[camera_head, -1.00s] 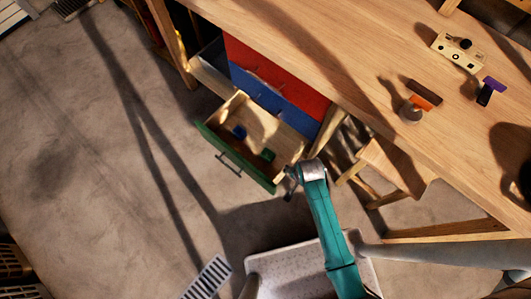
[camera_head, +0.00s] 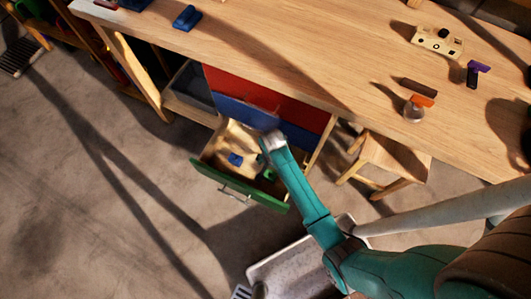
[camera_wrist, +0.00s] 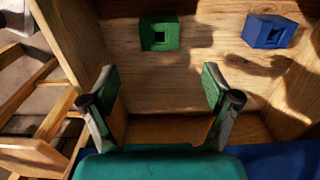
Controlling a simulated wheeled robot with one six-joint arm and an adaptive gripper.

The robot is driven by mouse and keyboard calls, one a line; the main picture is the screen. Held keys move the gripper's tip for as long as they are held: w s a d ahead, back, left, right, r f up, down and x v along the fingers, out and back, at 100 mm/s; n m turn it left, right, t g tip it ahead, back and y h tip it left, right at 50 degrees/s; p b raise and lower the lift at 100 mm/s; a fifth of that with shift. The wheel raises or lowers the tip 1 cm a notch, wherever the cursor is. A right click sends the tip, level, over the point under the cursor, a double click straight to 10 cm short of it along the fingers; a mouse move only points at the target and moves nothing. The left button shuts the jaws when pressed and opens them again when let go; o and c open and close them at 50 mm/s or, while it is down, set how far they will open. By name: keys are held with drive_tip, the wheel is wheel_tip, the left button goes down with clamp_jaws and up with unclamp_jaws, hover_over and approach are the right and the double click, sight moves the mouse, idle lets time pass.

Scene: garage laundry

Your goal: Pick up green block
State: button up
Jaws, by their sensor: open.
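The green block (camera_wrist: 159,34) lies on the wooden floor of the open drawer (camera_head: 240,186), with a square opening in its top. In the head view the block (camera_head: 269,174) shows small beside my arm. My gripper (camera_wrist: 158,88) is open and empty over the drawer. In the wrist view its two fingers stand left and right, with the green block beyond the fingertips and between their lines. In the head view my wrist is above the drawer's back part, and the fingers cannot be made out.
A blue block (camera_wrist: 269,32) lies in the drawer to the right of the green one; it also shows in the head view (camera_head: 235,159). Drawer walls enclose both. The wooden tabletop (camera_head: 330,60) overhangs behind, and a wooden stool (camera_head: 392,160) stands to the right.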

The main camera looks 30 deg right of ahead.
sight(271, 174)
wheel_tip(271, 174, down, 10)
drive_tip(key=shift+r, duration=0.15)
idle(0.5)
drive_tip(key=shift+c, duration=0.2)
drive_tip(key=c, duration=1.2)
